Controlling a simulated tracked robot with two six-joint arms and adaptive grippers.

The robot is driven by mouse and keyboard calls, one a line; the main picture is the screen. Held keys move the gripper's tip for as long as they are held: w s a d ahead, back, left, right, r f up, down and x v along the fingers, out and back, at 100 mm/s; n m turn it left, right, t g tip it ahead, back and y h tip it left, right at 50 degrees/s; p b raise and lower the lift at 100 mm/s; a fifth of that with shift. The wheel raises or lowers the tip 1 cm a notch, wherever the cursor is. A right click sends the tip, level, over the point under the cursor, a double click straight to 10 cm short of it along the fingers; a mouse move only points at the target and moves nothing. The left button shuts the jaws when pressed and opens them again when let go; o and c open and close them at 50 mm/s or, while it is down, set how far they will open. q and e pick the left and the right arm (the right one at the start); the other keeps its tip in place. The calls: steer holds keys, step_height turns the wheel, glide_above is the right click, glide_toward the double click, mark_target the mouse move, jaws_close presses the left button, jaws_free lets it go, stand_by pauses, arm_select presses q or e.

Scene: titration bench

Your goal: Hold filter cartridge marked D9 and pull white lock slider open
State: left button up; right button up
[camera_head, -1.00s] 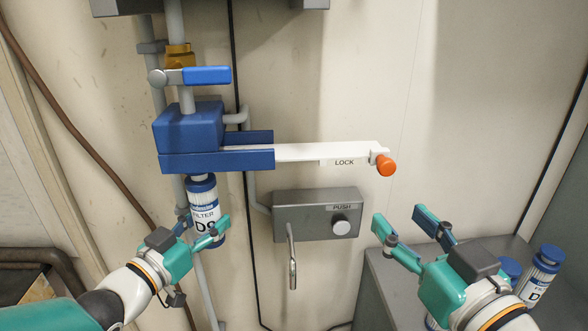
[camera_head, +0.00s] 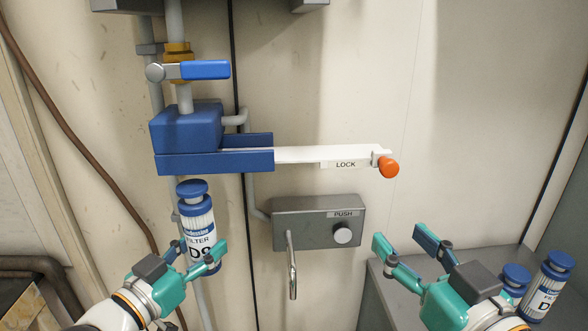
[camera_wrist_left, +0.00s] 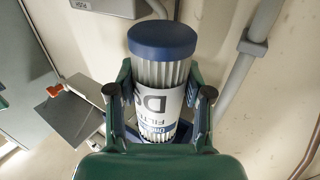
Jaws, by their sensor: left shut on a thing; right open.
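The filter cartridge marked D9 (camera_head: 200,230) is a white ribbed cylinder with blue caps and a label. My left gripper (camera_head: 194,256) is shut on it and holds it tilted, with its top cap below the blue housing (camera_head: 215,161) and apart from it. In the left wrist view the cartridge (camera_wrist_left: 162,75) sits between both fingers, its label partly hidden. The white lock slider (camera_head: 320,154), marked LOCK, sticks out far to the right of the housing and ends in an orange knob (camera_head: 389,167). My right gripper (camera_head: 404,240) is open and empty, below the knob.
A grey box (camera_head: 318,221) with a PUSH button and a spout is on the wall below the slider. Spare cartridges (camera_head: 545,285) stand on a grey surface at the lower right. A blue-handled valve (camera_head: 204,70) is above the housing. A brown hose hangs at the left.

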arm_select(q)
steer(key=s+b, duration=0.1)
steer(key=s, duration=0.8)
steer(key=shift+s+b, duration=0.35)
stand_by(0.4)
